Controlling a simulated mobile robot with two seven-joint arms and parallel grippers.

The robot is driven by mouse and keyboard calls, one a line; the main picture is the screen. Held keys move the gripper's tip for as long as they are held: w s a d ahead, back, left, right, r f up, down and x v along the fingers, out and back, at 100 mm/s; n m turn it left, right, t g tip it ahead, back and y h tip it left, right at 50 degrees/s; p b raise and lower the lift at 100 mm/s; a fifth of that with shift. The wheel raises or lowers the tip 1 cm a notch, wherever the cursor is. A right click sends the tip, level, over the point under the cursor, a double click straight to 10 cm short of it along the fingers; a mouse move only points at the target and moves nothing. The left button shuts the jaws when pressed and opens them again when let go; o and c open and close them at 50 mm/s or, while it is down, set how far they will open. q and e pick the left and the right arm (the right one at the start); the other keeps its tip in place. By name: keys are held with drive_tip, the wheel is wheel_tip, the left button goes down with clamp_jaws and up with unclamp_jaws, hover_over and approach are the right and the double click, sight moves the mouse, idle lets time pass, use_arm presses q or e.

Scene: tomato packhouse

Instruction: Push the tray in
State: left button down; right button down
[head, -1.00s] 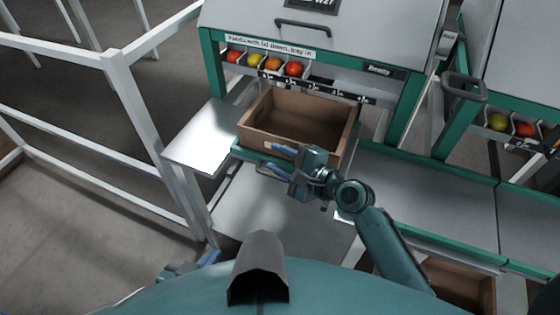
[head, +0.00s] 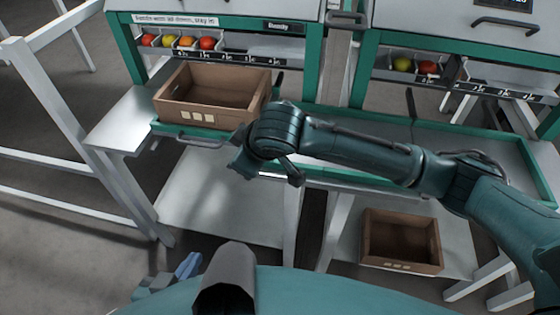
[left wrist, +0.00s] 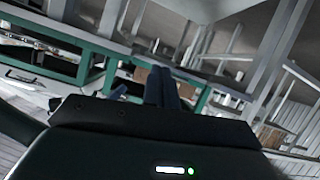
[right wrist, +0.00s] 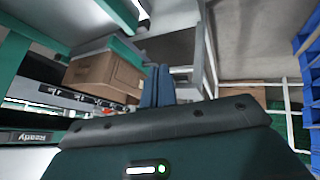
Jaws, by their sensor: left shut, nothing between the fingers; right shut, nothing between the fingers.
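The tray (head: 160,129) is a green-edged pull-out with a grey handle (head: 200,141) at its front. An open brown box (head: 225,117) stands upright on it, below the left station's fruit bins. The box also shows in the right wrist view (right wrist: 118,72). My right arm crosses the head view from the right, with its wrist just in front of the tray's right end; its fingertips are hidden there. The right gripper (right wrist: 157,86) is shut and empty in its wrist view. My left gripper (head: 188,265) is shut and empty, low near my body; its fingers show in its wrist view (left wrist: 161,86).
A white side shelf (head: 120,122) adjoins the tray's left. A white railing (head: 75,125) stands further left. A second brown box (head: 372,252) sits on a low shelf at lower right. A second station with fruit bins (head: 430,72) is on the right.

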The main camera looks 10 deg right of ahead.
use_arm(q)
drive_tip(key=shift+s+a+r+t+b, duration=0.25)
drive_tip(key=shift+s+t+b, duration=0.2)
drive_tip(key=shift+b, duration=0.7)
use_arm(e)
drive_tip(key=w+d+f+n+h, duration=0.1)
drive_tip(key=w+d+f, duration=0.1)
drive_tip(key=w+f, duration=0.6)
drive_tip(key=shift+w+t, duration=0.3)
drive_tip(key=shift+w, duration=0.5)
